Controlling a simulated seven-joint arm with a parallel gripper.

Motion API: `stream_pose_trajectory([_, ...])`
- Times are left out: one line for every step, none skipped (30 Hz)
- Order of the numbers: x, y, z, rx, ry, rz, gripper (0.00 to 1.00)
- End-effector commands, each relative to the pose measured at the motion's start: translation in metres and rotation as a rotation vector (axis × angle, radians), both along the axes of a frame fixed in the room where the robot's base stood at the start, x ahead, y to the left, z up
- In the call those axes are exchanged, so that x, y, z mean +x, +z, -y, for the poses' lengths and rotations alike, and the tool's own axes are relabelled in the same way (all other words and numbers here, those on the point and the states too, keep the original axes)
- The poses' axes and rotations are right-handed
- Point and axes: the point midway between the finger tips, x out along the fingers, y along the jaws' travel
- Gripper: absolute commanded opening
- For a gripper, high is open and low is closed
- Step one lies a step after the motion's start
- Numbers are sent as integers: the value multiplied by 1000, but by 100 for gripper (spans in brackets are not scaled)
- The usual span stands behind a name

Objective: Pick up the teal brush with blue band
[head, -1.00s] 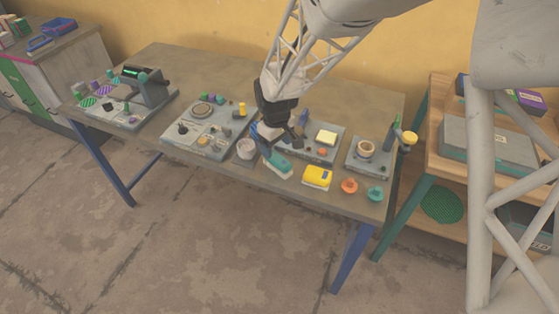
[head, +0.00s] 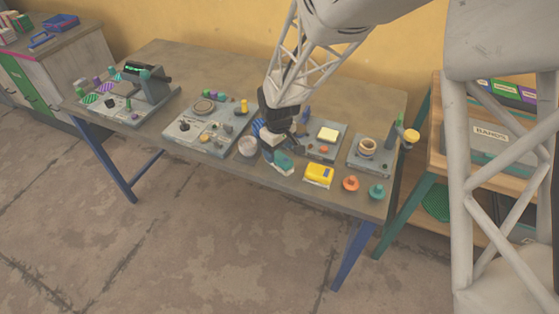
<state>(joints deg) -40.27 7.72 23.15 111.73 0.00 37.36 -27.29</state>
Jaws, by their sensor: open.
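The teal brush (head: 281,162) lies near the front edge of the table, with its pale bristle side along the lower front. Its upper left end is close under my gripper and partly covered by it; I cannot make out the blue band. My gripper (head: 272,147) points down at the brush's upper left end and is open. Whether the fingers are touching the brush or just above it cannot be told.
A yellow brush-like block (head: 319,174) lies just right of the brush. An orange knob (head: 351,184) and a teal knob (head: 377,191) are further right. A grey plate with a cream pad (head: 328,134) lies behind.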

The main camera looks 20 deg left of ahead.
Motion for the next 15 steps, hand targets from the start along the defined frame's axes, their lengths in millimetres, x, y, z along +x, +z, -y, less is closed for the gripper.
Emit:
stream_pose_trajectory([0,-4,1,-1,0,-2,74])
stream_pose_trajectory([0,-7,1,-1,0,-2,74])
stream_pose_trajectory([-1,-11,2,-2,0,-2,74])
stream_pose_trajectory([0,-15,2,-2,0,-2,74])
stream_pose_trajectory([0,-19,3,-2,0,-2,74])
stream_pose_trajectory([-1,-24,3,-2,0,-2,74])
stream_pose_trajectory([-1,-27,4,-2,0,-3,74])
stream_pose_trajectory([-1,-30,4,-2,0,-3,74])
stream_pose_trajectory([-1,-34,4,-1,0,-2,74])
stream_pose_trajectory([0,-37,3,-1,0,-2,74])
stream_pose_trajectory([0,-39,3,-1,0,-1,74])
stream_pose_trajectory([0,-42,3,-1,0,-1,74])
stream_pose_trajectory([0,-44,3,-1,0,-2,74])
stream_pose_trajectory([0,-45,3,-1,0,-2,74])
stream_pose_trajectory([-1,-46,3,-1,0,-2,74])
